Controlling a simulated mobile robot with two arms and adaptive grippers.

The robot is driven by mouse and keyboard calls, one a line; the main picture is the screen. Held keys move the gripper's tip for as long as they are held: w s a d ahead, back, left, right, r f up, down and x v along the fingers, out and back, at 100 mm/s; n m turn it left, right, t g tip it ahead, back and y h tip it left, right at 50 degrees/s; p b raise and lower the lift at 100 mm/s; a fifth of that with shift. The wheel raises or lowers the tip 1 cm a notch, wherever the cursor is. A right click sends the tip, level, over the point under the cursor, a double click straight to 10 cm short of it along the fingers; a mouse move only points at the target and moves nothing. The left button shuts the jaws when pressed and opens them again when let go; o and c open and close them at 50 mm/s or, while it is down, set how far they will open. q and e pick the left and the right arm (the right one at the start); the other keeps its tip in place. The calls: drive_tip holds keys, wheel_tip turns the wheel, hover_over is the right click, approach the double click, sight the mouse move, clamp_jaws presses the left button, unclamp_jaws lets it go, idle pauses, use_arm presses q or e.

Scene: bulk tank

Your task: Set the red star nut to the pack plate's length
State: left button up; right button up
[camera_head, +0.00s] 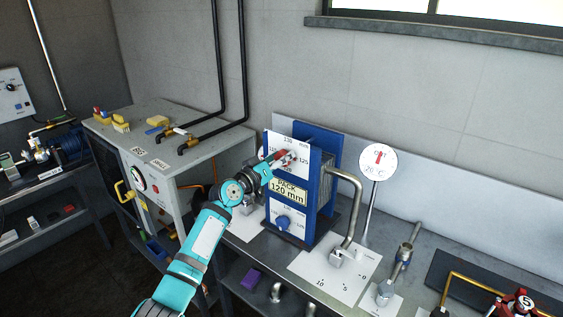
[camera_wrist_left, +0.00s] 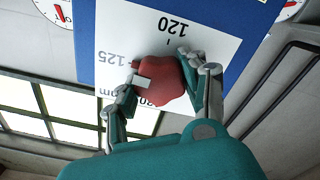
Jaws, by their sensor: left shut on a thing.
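The red star nut (camera_wrist_left: 163,85) sits on a white dial card (camera_wrist_left: 210,48) whose figures appear upside down in the left wrist view. 120, 125 and part of 130 can be read. The pack plate's label (camera_head: 288,191) below reads "PACK 120 mm". My right gripper is not in view.
The blue pack frame (camera_head: 326,150) stands on the bench, with a blue knob (camera_head: 283,222) low on its front. A bent metal pipe (camera_head: 355,195) rises at its right. A round dial (camera_head: 377,161) stands behind. A grey cabinet (camera_head: 165,150) is at the left.

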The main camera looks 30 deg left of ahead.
use_arm(q)
drive_tip(key=m+b, duration=0.5)
drive_tip(key=shift+f, duration=0.2)
drive_tip(key=m+b, duration=0.2)
drive_tip(key=shift+r+m, duration=0.1)
drive_tip(key=shift+m, duration=1.1)
drive_tip(key=shift+r+m+b, duration=0.1)
drive_tip(key=shift+m+b, duration=0.2)
drive_tip(key=shift+m, duration=0.6)
drive_tip(key=m+p, duration=0.1)
drive_tip(key=m, duration=0.3)
drive_tip(key=shift+m, duration=0.9)
drive_tip(key=shift+d, duration=0.1)
